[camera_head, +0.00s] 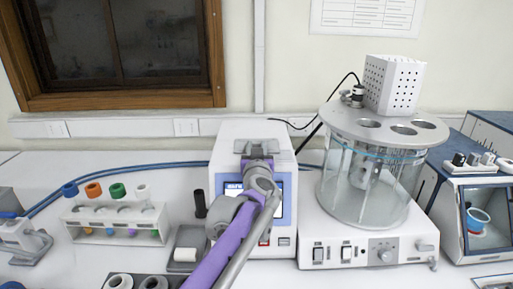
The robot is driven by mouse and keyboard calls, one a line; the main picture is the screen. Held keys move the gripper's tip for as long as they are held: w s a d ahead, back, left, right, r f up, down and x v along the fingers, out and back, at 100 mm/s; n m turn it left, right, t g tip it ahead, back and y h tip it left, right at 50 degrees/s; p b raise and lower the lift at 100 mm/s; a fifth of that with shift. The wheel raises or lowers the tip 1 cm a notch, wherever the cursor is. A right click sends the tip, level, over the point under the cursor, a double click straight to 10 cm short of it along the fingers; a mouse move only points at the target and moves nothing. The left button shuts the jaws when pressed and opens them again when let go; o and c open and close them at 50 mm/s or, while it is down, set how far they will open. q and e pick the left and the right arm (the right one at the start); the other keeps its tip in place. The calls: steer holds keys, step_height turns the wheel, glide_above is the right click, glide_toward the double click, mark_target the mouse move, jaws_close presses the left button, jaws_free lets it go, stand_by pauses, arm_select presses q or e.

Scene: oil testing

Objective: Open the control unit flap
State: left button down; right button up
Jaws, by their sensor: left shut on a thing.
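The control unit (250,131) is a white box with a blue-lit screen (234,189) on its front. It stands on the bench at the middle of the view. My left arm, purple and grey, reaches up across its front and hides much of the screen side. My left gripper (257,160) is at the upper front of the unit and shut on the flap (254,146), which shows as a grey piece on top. The fingertips are small and partly hidden, and I cannot tell how far the flap is raised. My right gripper is not in view.
A glass bath (362,185) on a white base with knobs stands close to the right of the unit. A tube rack (115,222) with coloured caps stands to the left. A black cylinder (200,203) is just left of the unit. A blue-sided device (480,210) is at far right.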

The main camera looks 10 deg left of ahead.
arm_select(q)
steer(key=shift+w+r, duration=0.1)
steer(key=shift+r, duration=0.25)
steer(key=shift+w+a+r+p, duration=0.1)
steer(key=shift+w+r+p, duration=0.1)
steer(key=shift+r+p, duration=0.3)
steer(key=shift+w+a+r+p, duration=0.1)
steer(key=shift+w+r+p, duration=0.15)
steer(key=shift+r, duration=0.35)
steer(key=shift+w+a+r+p, duration=0.1)
steer(key=shift+w+r+p, duration=0.6)
steer(key=shift+r, duration=0.4)
steer(key=c, duration=1.2)
jaws_free()
steer(key=shift+w+f, duration=0.1)
steer(key=shift+f, duration=0.05)
steer(key=o, duration=0.6)
steer(key=s, duration=0.3)
steer(key=s+d+b, duration=0.1)
steer(key=s, duration=0.3)
steer(key=s+d, duration=0.1)
steer(key=s, duration=0.2)
steer(key=shift+s+d+b, duration=0.1)
steer(key=shift+s+b, duration=0.2)
steer(key=shift+s, duration=0.05)
